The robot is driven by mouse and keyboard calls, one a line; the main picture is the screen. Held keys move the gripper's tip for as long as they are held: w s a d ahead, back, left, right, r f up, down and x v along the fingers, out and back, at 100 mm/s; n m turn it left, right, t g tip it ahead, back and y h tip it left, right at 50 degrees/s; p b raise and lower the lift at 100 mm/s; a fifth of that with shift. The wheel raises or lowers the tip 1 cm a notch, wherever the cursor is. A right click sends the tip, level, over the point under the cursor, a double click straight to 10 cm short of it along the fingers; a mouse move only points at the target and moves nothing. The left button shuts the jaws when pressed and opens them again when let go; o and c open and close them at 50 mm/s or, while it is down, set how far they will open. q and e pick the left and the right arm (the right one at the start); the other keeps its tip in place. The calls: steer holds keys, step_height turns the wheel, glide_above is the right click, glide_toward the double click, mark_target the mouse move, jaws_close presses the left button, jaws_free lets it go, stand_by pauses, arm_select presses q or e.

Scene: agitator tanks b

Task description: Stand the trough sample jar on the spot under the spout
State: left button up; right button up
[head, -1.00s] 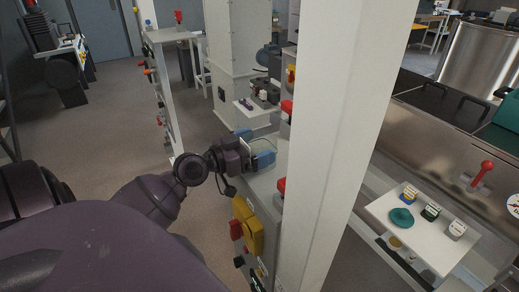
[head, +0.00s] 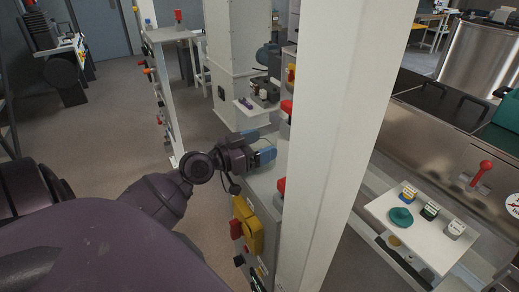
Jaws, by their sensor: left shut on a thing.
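My left gripper (head: 264,154) reaches in from the left, over the light grey top (head: 266,186) of a narrow cabinet beside the white post. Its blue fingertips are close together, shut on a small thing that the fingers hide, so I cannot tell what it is. Several small jars stand on the white shelf at the right: one with a blue and yellow label (head: 409,192), one green and dark (head: 430,211) and one grey-white (head: 456,229). I cannot tell whether any is the trough sample jar. I cannot make out the spout or its spot. My right gripper is not in view.
A white post (head: 335,150) stands just right of the gripper and hides part of the cabinet. A small ledge (head: 252,112) with dark items lies beyond the gripper. Open floor (head: 95,130) lies at the left.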

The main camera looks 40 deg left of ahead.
arm_select(q)
step_height(320, 180, up, 20)
steer(key=p, duration=0.2)
stand_by(0.4)
